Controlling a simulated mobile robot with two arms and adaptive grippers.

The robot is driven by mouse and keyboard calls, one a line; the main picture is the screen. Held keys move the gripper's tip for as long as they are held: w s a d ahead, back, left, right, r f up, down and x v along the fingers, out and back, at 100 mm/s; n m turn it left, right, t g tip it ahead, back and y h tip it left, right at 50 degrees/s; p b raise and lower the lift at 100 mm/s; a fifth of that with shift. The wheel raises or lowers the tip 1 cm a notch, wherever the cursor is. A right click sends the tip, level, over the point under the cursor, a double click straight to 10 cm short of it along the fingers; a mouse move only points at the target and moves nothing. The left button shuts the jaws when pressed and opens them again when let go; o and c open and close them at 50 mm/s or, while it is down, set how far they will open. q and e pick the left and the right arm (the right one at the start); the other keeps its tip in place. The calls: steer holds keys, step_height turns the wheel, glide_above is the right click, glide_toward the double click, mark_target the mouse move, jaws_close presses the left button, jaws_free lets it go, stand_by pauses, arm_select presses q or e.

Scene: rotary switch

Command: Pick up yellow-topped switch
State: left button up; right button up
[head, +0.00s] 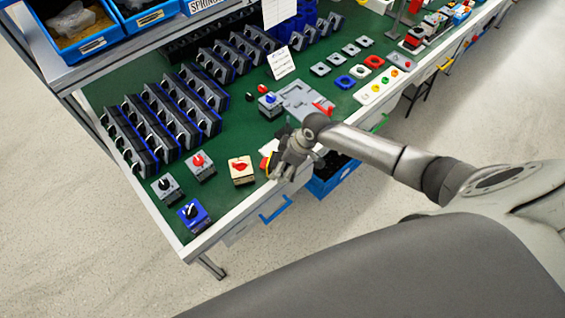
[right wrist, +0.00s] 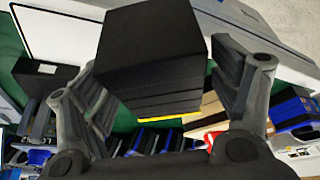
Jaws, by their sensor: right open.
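My right gripper (head: 277,172) is over the front edge of the green workbench, its arm coming in from the right. In the right wrist view its fingers (right wrist: 170,85) stand apart, on either side of a black block (right wrist: 152,50). A thin yellow strip (right wrist: 187,119) shows along the block's lower edge; its top face is hidden. I cannot tell whether the fingers touch the block. A pale yellow-topped switch with a red knob (head: 241,169) sits on the bench just left of the gripper. My left gripper is out of view.
A grey switch with a red knob (head: 200,165), a grey one with a black knob (head: 167,187) and a blue one (head: 193,215) stand at the bench's front left. Rows of black switches (head: 150,130) fill the left side. A grey fixture (head: 305,101) lies behind the gripper.

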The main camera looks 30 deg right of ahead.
steer(key=v, duration=1.2)
